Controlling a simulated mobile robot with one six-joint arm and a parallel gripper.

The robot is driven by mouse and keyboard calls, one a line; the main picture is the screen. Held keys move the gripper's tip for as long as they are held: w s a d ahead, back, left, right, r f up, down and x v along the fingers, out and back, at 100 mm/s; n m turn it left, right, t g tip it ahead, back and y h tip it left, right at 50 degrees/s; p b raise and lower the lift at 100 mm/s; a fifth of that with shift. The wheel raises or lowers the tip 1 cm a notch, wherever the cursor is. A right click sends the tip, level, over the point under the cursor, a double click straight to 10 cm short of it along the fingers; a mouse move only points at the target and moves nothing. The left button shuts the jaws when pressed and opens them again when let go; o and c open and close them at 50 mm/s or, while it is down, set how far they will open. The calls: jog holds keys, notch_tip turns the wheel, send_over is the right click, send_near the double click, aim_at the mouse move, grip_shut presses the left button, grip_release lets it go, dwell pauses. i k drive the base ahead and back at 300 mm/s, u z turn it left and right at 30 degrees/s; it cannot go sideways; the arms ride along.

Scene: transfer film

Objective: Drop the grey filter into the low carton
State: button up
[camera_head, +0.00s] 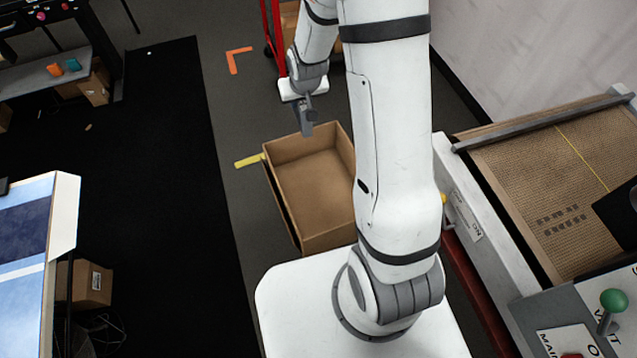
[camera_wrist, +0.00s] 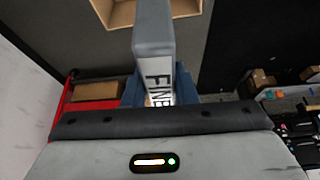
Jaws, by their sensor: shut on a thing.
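The low carton (camera_head: 283,210) stands open on the floor in the head view. The part of its inside that shows is bare, and my arm hides some of its right side. The grey filter (camera_head: 306,118) hangs from my gripper (camera_head: 303,96) near the carton's far edge; I cannot tell its exact height. In the wrist view the filter (camera_wrist: 153,35) is a long grey block with a white label reading "FINE", held between the blue fingers of my gripper (camera_wrist: 158,90). The carton (camera_wrist: 118,12) shows at the top, beyond the filter's end.
A red-framed cart (camera_head: 272,35) with a box stands behind the carton. A conveyor (camera_head: 545,165) with a control panel is on the right. A yellow strip (camera_head: 249,161) lies at the carton's left corner. Black matting (camera_head: 175,200) on the left is mostly clear.

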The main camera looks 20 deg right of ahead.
aim_at(325, 195)
jog(key=k, duration=1.2)
jog(key=z, duration=0.5)
jog(key=i, duration=1)
jog(key=u, duration=0.05)
